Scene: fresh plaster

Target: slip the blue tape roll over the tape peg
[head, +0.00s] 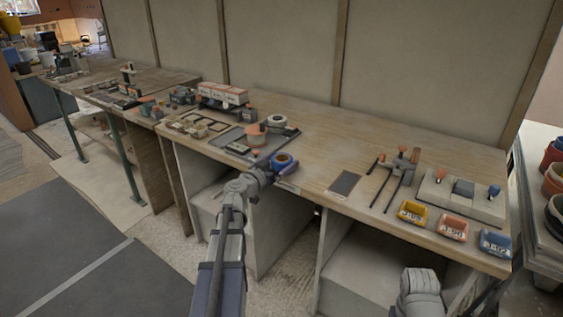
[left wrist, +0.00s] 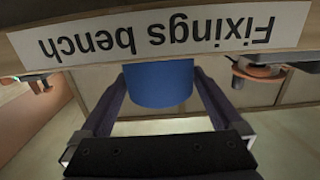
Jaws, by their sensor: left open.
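The blue tape roll (head: 283,160) is at the front edge of the bench, with its pale core facing up. My left gripper (head: 278,168) is at the roll, its fingers open on either side. In the left wrist view the blue roll (left wrist: 158,84) shows between the two dark fingers, with a gap beside it at least on the right. An upright piece on an orange disc (head: 256,141) stands behind and left of the roll; I cannot tell whether it is the tape peg. My right gripper is not in view; only part of my right arm shows at the bottom.
A "Fixings bench" label (left wrist: 160,38) is on the bench front. A grey tray (head: 226,138) lies left of the roll, with a boxed stack (head: 222,92) behind it. A dark plate (head: 344,182), rods and yellow, red and blue bins (head: 413,212) are to the right. The back middle is clear.

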